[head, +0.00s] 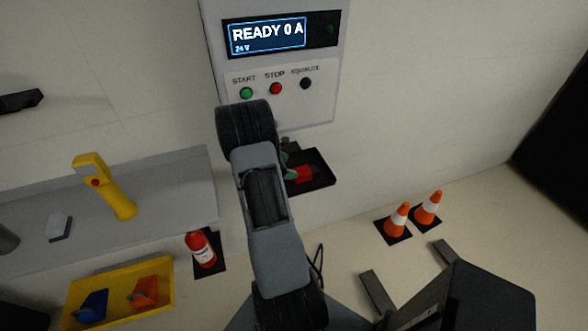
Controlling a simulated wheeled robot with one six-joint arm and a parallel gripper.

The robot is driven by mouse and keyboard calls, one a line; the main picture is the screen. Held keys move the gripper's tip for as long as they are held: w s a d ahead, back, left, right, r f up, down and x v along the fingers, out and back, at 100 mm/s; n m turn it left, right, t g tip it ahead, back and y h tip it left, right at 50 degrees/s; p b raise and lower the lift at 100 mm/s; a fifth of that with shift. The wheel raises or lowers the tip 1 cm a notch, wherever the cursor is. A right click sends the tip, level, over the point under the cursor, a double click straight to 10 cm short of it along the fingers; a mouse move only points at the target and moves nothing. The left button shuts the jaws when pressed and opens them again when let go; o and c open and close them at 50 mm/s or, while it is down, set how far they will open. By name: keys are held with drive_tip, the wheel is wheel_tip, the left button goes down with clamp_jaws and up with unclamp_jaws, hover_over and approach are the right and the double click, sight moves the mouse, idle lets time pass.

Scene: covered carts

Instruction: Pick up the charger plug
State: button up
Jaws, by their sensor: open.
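A red piece (303,173), which looks like the charger plug, lies on a small black holder (322,183) below the wall unit. Its left part is hidden. My gripper (289,162) shows only in part, just left of the red piece, behind my grey arm. It is open. Small grey-green parts show there at the holder's left edge, and I cannot tell whether they touch the red piece.
The charger unit (322,105) above reads READY 0 A. A grey shelf (165,185) with a yellow handheld device (105,187) is at left. A red extinguisher (200,250), a yellow tray (120,282) and two cones (397,219) are lower.

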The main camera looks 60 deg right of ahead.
sight(301, 171)
drive_tip(key=shift+x, duration=0.85)
drive_tip(key=shift+f+p+x, duration=0.2)
drive_tip(key=shift+p+x, duration=1.05)
drive_tip(key=shift+x, duration=1.25)
drive_tip(key=shift+w, duration=0.1)
drive_tip(key=c, duration=1.2)
drive_tip(key=shift+o, duration=0.2)
drive_tip(key=shift+r, duration=0.15)
